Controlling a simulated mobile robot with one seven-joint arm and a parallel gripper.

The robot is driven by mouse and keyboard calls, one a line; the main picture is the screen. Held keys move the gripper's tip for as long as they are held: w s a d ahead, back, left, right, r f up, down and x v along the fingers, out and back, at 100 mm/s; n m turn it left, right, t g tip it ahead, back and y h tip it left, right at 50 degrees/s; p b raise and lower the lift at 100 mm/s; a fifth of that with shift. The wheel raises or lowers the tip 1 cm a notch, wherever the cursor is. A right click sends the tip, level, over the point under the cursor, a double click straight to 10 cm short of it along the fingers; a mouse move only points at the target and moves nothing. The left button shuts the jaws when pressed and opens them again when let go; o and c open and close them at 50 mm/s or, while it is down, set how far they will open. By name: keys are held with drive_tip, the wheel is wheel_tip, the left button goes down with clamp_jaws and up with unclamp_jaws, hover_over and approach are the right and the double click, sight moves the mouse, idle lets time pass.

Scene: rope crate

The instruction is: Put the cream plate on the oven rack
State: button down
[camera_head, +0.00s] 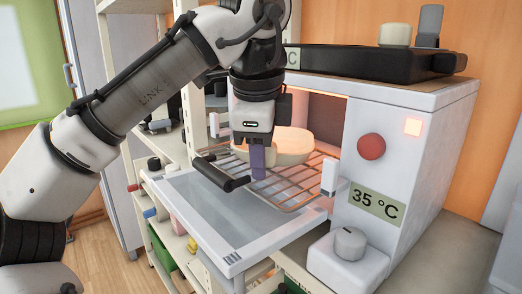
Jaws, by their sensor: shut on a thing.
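The cream plate (290,144) is at the mouth of the white oven (410,130), over the wire rack (300,183). My gripper (258,174) reaches down from above, its purple finger in front of the plate's near edge, and is shut on the plate. My gripper hides part of the plate. I cannot tell whether the plate touches the rack. The rack extends out of the lit oven chamber.
A red button (371,146), a "35 °C" label (375,200) and a grey knob (350,243) are at right. A shelf (160,180) with small items stands left.

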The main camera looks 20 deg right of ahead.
drive_tip(key=shift+f, duration=0.2)
drive_tip(key=c, duration=0.8)
unclamp_jaws()
drive_tip(key=v, duration=0.7)
drive_tip(key=shift+s+r+p, duration=0.15)
drive_tip(key=shift+r+p, duration=0.15)
